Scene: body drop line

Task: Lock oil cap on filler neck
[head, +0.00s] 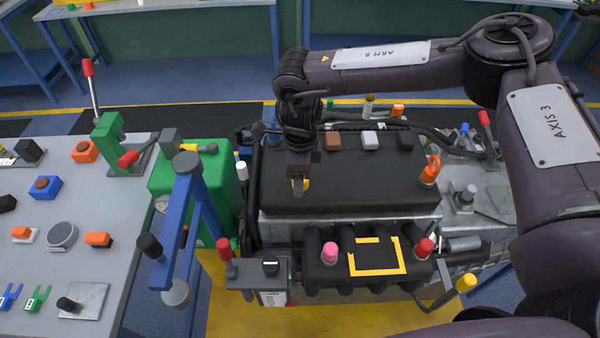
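My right gripper (300,182) reaches down from the arm that comes in from the right. Its fingertips are at the left part of the black engine cover (365,185). My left gripper is not in view.
A blue linkage (208,205) and a green tank (215,175) stand left of the engine. An orange-handled part (430,170) rises at the cover's right. A pink knob (330,252) and a yellow-edged black frame (377,257) sit in front. A grey bench (120,230) is on the left.

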